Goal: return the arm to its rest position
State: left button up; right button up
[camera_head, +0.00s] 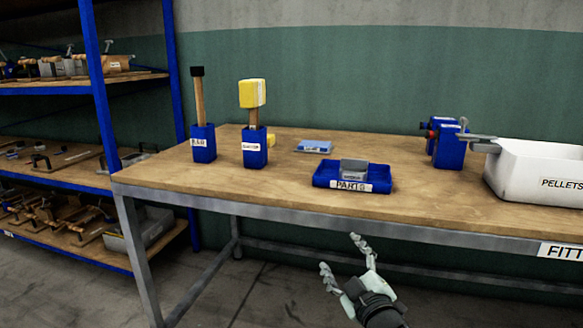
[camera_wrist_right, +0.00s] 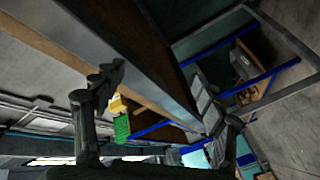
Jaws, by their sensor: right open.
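My right gripper (camera_head: 342,258) is open and empty in the head view. It is in front of the workbench (camera_head: 185,180), below the level of its top, and apart from it. In the right wrist view its two fingers (camera_wrist_right: 160,108) stand wide apart with nothing between them in their grasp. The bench's metal edge (camera_wrist_right: 165,75) crosses that view close by. My left gripper does not show in either view.
A blue parts tray (camera_head: 325,180) with a grey block, two blue holders (camera_head: 203,150) (camera_head: 254,155), a blue vise (camera_head: 450,150) and a white pellets bin (camera_head: 510,175) stand on the bench. A blue-framed shelf (camera_head: 100,100) is at left. Floor before the bench is clear.

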jog(key=s+d+f+m+g+h, duration=0.25)
jog(key=s+d+f, duration=0.35)
jog(key=f, duration=0.4)
jog(key=s+d+f+m+g+h, duration=0.2)
jog(key=s+d+f+m+g, duration=0.2)
jog(key=s+f, duration=0.45)
jog(key=s+d+f+m+g, duration=0.1)
jog(key=s+d+f+g, duration=0.1)
jog(key=s+f, duration=0.4)
jog(key=s+d+f+m+g, duration=0.2)
jog(key=s+f+g, duration=0.3)
jog(key=s, duration=0.7)
jog(key=shift+s+d+f+h, duration=0.35)
jog(key=shift+d+f+h, duration=0.1)
jog(key=shift+d+f, duration=0.3)
